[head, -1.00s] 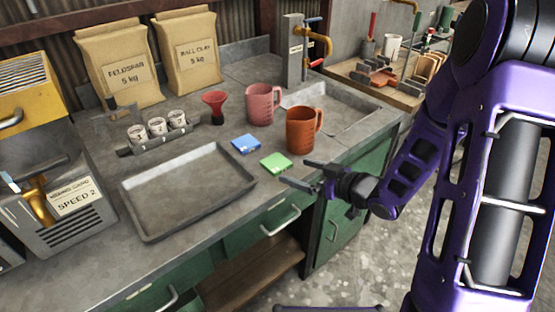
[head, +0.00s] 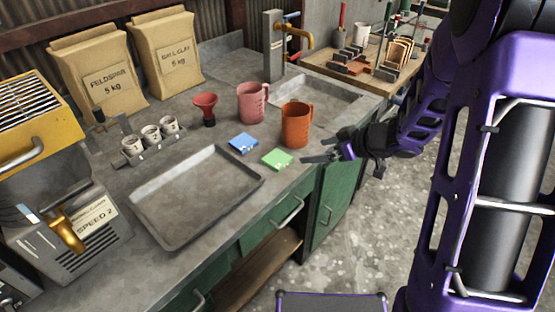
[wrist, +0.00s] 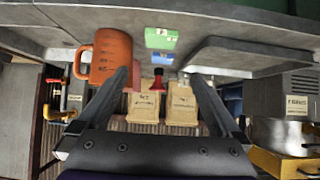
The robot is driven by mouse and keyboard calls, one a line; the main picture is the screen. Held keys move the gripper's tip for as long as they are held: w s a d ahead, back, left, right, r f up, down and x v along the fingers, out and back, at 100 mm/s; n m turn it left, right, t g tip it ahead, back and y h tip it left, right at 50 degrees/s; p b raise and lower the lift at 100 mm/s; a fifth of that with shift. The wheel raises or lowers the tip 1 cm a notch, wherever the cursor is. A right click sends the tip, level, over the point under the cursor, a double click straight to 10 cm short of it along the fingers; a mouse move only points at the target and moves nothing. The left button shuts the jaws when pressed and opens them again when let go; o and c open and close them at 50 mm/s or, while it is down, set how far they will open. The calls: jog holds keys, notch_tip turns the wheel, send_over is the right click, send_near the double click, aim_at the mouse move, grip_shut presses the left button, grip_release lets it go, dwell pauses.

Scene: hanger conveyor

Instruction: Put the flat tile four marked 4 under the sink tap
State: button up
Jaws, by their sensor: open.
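Two small flat tiles lie on the grey counter: a blue one (head: 243,143) and, nearer the front edge, a green one (head: 277,159). Both have small pale marks that are too small to read, so I cannot tell which bears a 4. The wrist view, which is upside down, also shows the green tile (wrist: 163,38) and the blue tile (wrist: 163,60). The sink tap (head: 297,33) is brass, on a grey post above the sink basin (head: 335,88) at the back right. My gripper (head: 322,150) is open and empty at the counter's front edge, right of the green tile.
An orange mug (head: 297,127) stands close behind my gripper, and a pink mug (head: 251,103) is farther back. A red funnel (head: 206,105), small cups in a rack (head: 150,140) and an empty grey tray (head: 150,221) stand to the left. Counter between tiles and tray is narrow.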

jog(key=b, duration=0.2)
send_near(276, 157)
jog(key=shift+x, duration=1.2)
jog(key=b+x, duration=0.1)
jog(key=x, duration=0.4)
jog(key=shift+f+b, duration=0.2)
jog(key=shift+b, duration=0.1)
jog(key=shift+r, duration=0.1)
jog(key=c, duration=1.4)
jog(key=shift+r, duration=0.1)
